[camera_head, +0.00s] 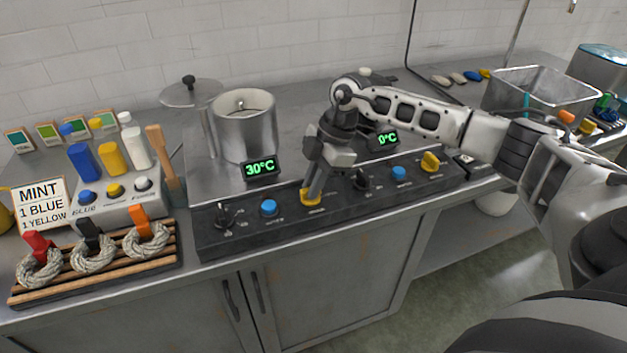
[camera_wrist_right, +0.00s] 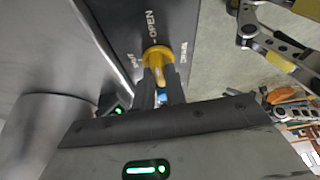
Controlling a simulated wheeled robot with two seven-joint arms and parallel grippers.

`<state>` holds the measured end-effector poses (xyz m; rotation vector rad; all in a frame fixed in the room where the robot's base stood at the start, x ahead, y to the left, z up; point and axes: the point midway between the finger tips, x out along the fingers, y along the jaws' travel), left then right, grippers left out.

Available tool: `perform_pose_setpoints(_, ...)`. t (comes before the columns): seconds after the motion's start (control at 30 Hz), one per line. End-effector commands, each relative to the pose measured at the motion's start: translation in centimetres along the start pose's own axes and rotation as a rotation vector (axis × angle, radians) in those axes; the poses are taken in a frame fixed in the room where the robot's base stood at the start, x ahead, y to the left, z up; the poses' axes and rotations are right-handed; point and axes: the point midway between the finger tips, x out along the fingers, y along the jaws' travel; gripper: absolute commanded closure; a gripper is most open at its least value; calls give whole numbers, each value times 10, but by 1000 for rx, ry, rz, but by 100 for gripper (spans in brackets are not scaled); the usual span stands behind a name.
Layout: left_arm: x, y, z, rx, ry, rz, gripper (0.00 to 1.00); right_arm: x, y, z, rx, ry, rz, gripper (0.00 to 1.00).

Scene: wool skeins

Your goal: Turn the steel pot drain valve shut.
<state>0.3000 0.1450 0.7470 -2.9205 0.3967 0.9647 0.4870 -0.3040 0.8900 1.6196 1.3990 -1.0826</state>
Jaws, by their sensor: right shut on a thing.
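The steel pot (camera_head: 243,130) stands open on the left of the counter unit, behind a display reading 30°C. Its yellow drain valve handle (camera_head: 311,197) is on the dark front panel, partly covered by my right gripper (camera_head: 314,186). The right gripper reaches down from above and is shut on the handle. In the right wrist view the handle (camera_wrist_right: 157,62) sits between the finger tips, with OPEN printed beyond it and smaller words at either side. I cannot tell the exact setting. Part of my left arm (camera_wrist_right: 280,48) shows at the upper right there; its finger state is unclear.
Blue buttons (camera_head: 268,207) and black knobs (camera_head: 224,216) flank the handle closely. A second yellow handle (camera_head: 430,161) is to the right, near the 0°C display (camera_head: 387,138). Wool skeins (camera_head: 93,253) lie on a wooden rack at left. A steel bin (camera_head: 540,92) stands at right.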

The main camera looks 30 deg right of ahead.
Motion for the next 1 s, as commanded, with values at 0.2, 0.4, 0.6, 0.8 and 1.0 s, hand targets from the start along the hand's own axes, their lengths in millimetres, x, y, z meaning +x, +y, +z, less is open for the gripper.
perform_pose_setpoints(0.2,-3,0,0,-2,-10,-3,64,-2,2,-2,-150,2,-63,100)
perform_pose_setpoints(0.4,-4,0,-3,-4,-4,-6,64,-2,3,-2,-324,2,-134,100)
perform_pose_setpoints(0.6,-3,-1,-4,-3,-2,-8,64,-1,4,-2,-500,1,-207,100)
perform_pose_setpoints(0.8,-1,-2,-2,-3,-2,-8,64,0,5,-2,-675,0,-279,100)
perform_pose_setpoints(1.0,1,-2,1,-4,-7,-7,64,0,6,-3,-852,0,-351,100)
